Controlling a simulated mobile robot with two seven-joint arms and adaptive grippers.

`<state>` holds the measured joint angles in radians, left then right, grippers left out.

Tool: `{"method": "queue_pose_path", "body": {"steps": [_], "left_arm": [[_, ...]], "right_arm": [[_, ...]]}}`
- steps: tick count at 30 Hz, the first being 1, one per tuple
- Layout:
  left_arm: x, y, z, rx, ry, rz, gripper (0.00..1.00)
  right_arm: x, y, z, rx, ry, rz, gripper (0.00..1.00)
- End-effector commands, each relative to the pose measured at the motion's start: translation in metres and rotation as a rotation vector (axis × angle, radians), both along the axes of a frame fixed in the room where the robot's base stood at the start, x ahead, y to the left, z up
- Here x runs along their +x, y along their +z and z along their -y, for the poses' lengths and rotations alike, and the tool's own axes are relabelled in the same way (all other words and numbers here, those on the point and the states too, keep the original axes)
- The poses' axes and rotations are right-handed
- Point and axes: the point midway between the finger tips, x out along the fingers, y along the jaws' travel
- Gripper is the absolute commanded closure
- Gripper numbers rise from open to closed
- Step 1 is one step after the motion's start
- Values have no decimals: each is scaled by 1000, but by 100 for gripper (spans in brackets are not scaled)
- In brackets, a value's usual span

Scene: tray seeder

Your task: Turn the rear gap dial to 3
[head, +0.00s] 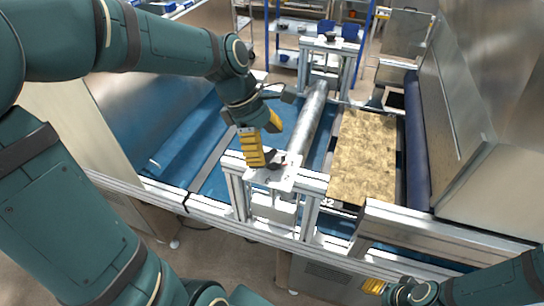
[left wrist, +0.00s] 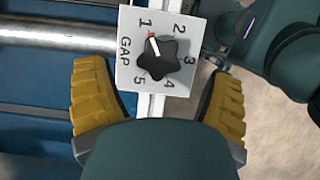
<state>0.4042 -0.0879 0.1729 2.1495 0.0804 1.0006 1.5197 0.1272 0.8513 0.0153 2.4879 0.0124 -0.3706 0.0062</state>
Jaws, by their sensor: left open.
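A white gap dial plate (head: 286,178) lies on top of the near metal frame. In the left wrist view, the gap dial's black star knob (left wrist: 157,58) is ringed by numbers 1 to 5. Its white pointer with a red tip points at about 1. My left gripper (head: 262,163) is over this plate, its yellow fingers (left wrist: 152,72) wide apart on either side of the dial and not touching the knob. A similar dark knob (head: 331,36) stands on the far frame; its setting is too small to read. My right gripper (head: 376,287) is at the lower right, its jaws unclear.
A metal roller (head: 308,118) runs between the two frames above a blue belt (head: 212,130). A brown, soil-like surface (head: 364,155) lies right of it. Steel panels (head: 500,150) stand at the right. Shelves (head: 287,54) are in the background.

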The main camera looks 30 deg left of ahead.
Motion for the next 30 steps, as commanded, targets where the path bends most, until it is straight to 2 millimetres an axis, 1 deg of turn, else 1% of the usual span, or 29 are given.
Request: {"method": "queue_pose_path", "body": {"steps": [1, 6, 10, 18, 20, 21, 23, 24, 30], "left_arm": [[0, -9, 3, -1, -2, -4, 17], [2, -24, 9, 0, -1, -1, 17], [2, -28, 11, 0, -1, -1, 17], [3, -28, 11, 0, -1, 0, 18], [3, -28, 11, 0, -1, 0, 39], [3, -28, 11, 0, -1, 0, 53], [3, -28, 11, 0, -1, 0, 74], [3, -28, 11, 0, -1, 0, 87], [3, -27, 11, 0, -5, 1, 87]], "right_arm": [[-1, -3, 0, 0, 2, -2, 53], [-2, -6, 0, 1, 4, -4, 53], [-2, -6, -1, 1, 4, -5, 53], [-2, -6, -1, 1, 4, -5, 53], [-2, -6, -1, 1, 4, -5, 53], [-2, -6, 0, 1, 4, -5, 53], [-2, -6, 0, 1, 4, -4, 53], [-2, -6, 0, 1, 4, -4, 53], [-2, -5, 0, 1, 4, -4, 53]]}}
